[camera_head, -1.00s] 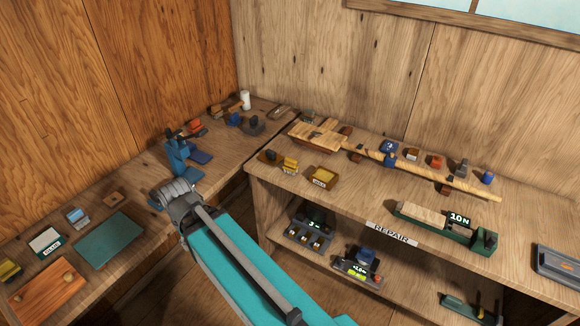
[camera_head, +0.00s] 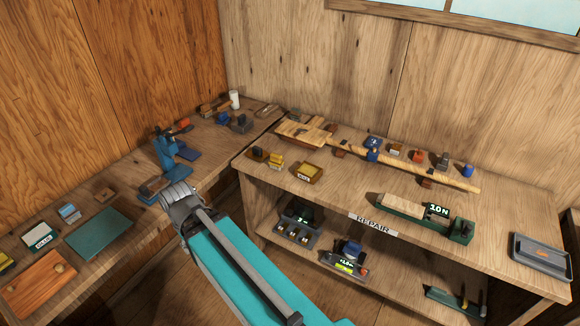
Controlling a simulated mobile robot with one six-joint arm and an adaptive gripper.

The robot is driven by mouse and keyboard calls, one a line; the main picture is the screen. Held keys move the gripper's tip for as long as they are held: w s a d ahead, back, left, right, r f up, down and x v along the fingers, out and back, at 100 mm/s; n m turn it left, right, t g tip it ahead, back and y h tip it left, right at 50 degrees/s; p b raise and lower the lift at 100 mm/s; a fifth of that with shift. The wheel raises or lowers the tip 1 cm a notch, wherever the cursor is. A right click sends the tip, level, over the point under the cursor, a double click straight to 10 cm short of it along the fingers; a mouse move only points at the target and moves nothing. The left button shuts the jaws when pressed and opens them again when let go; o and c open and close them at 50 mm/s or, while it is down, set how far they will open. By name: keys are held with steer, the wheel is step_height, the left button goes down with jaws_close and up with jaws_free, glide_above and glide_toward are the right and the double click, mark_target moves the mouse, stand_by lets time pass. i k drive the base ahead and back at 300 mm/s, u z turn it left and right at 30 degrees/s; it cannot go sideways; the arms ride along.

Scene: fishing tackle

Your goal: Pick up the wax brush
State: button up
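I cannot pick out the wax brush for certain; the small items are too small to tell. A small yellow-brown open box (camera_head: 307,173) with an unclear label stands at the front left of the repair bench. A small yellow block (camera_head: 277,161) and a dark piece with a brown top (camera_head: 257,154) lie left of it. My teal arm reaches up from the bottom to a grey joint beside the left bench. My gripper's fingers do not show.
The repair bench (camera_head: 330,194) also bears a long wooden rod (camera_head: 440,178), a green "10N" device (camera_head: 460,230) and a grey tray (camera_head: 541,253). The left bench holds a blue vise-like tool (camera_head: 167,155) near my arm and a green mat (camera_head: 98,233). A lower shelf holds several devices.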

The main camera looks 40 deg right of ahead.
mark_target(277, 162)
steer(key=k, duration=0.75)
steer(key=z, duration=1.45)
steer(key=i, duration=1.3)
